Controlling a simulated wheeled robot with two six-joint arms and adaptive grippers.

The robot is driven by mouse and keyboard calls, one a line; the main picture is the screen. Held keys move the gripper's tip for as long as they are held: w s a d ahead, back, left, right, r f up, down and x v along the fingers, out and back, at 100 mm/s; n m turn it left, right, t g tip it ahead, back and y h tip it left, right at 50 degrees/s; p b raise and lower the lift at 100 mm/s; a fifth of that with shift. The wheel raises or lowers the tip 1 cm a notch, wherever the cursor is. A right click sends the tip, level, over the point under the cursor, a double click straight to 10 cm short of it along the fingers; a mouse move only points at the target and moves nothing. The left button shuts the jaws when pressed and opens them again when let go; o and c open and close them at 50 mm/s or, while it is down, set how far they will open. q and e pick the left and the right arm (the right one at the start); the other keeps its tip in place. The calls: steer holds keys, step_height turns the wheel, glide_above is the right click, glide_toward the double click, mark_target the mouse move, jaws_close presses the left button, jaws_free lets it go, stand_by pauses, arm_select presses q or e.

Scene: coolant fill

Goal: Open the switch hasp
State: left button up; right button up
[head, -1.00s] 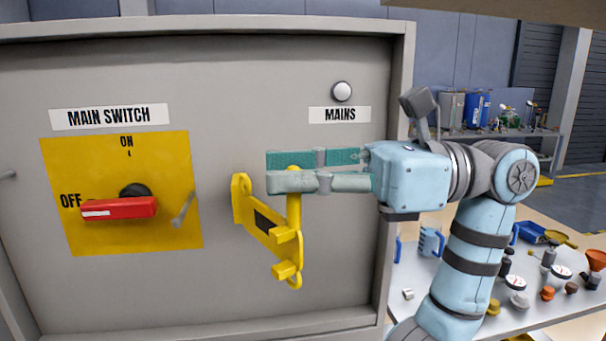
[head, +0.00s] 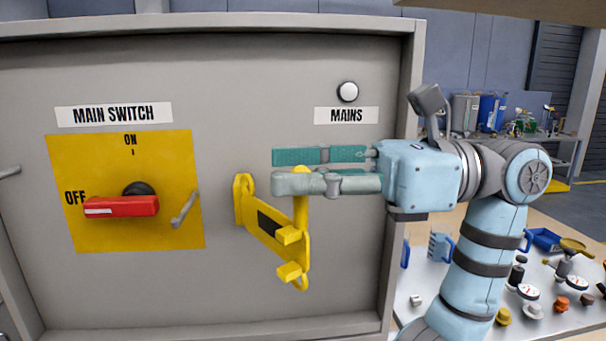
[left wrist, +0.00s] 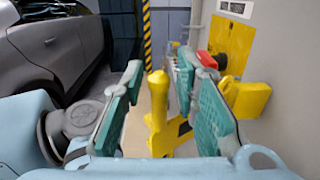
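The yellow switch hasp (head: 262,222) is on the grey cabinet front, right of the red switch handle (head: 121,206). Its plate slants away from a bracket on the panel and ends in an upright bar; it also shows in the left wrist view (left wrist: 157,110). My left gripper (head: 275,170) is at the upper end of this bar. In the left wrist view, its two fingers (left wrist: 158,74) stand apart, one on each side of the yellow bar, with visible gaps. The fingers partly hide the bar's top in the head view. My right gripper is not in view.
The red handle points toward OFF on a yellow plate (head: 165,160). A white round lamp (head: 347,92) sits above the MAINS label. Right of the cabinet, a table (head: 425,285) carries jugs and small parts. A car (left wrist: 50,45) shows in the left wrist view.

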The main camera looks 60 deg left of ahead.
arm_select(q)
steer(key=v, duration=0.7)
steer(key=shift+w+d, duration=0.15)
steer(key=shift+w, duration=0.1)
steer(key=shift+s, duration=0.1)
